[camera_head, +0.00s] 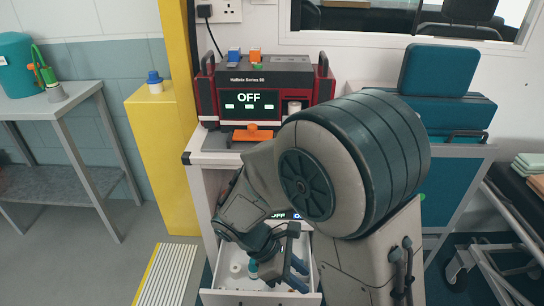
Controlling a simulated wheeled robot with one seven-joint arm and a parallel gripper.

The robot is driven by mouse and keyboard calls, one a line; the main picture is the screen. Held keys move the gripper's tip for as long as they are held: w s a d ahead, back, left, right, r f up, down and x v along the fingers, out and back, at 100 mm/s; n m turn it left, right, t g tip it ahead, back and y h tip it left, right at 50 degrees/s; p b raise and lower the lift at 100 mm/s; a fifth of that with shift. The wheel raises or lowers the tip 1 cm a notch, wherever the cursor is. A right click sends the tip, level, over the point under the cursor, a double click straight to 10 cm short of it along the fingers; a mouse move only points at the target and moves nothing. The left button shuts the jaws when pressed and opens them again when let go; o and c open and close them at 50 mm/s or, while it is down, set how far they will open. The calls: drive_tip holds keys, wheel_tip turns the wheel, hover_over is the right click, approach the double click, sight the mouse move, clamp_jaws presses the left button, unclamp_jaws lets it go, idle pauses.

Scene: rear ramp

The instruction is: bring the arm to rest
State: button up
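My arm fills the middle of the view, with its large grey and dark teal joint in front. It bends down to my gripper (298,274), which hangs over the open white drawer (222,298). Its two blue-tipped fingers look apart, with nothing visible between them. How far the gripper is above the drawer is hard to tell. My arm hides part of the drawer and of the cabinet above it.
Small items, including a teal-and-white bottle (253,269), lie in the drawer. A red and black machine (264,85) reading OFF stands on the cabinet. A yellow post (181,110) is left, a teal chair (450,70) right. Floor (95,270) is clear at lower left.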

drive_tip(key=s+d+r+m+t+y+p, duration=0.1)
drive_tip(key=d+r+m+y+p, duration=0.3)
drive_tip(key=r+m, duration=0.4)
drive_tip(key=s+d+r+m+t+y+p, duration=0.2)
drive_tip(key=d+r+m+t+y+p, duration=0.1)
drive_tip(key=r+m, duration=0.6)
wheel_tip(320, 180, up, 4)
drive_tip(key=shift+d+r+t+y+p, duration=0.15)
drive_tip(key=shift+d+t+y+p, duration=0.15)
drive_tip(key=shift+d+y+p, duration=0.5)
